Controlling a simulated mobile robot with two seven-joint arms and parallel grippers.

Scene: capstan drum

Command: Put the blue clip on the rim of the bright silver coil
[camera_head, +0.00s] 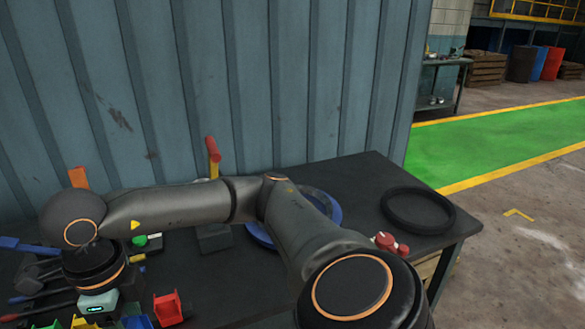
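A blue clip (138,322) stands at the bottom edge of the table, partly cut off by the frame. A red clip (168,309) is just right of it. A yellow clip (84,324) and a green clip (50,325) are to its left. My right arm reaches across from the lower right. Its gripper (100,306) points down among the clips, left of the blue one; its fingers are too hidden to judge. A blue ring (260,236) lies mid-table, largely behind my arm. I cannot make out a bright silver coil. My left gripper is out of view.
A black ring (418,226) lies on the dark table (365,172) at the right. Red knobs (388,242) are near it. A red-and-yellow handle (213,157) rises behind my arm. Tools (40,274) crowd the left. A corrugated wall (300,80) closes the back.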

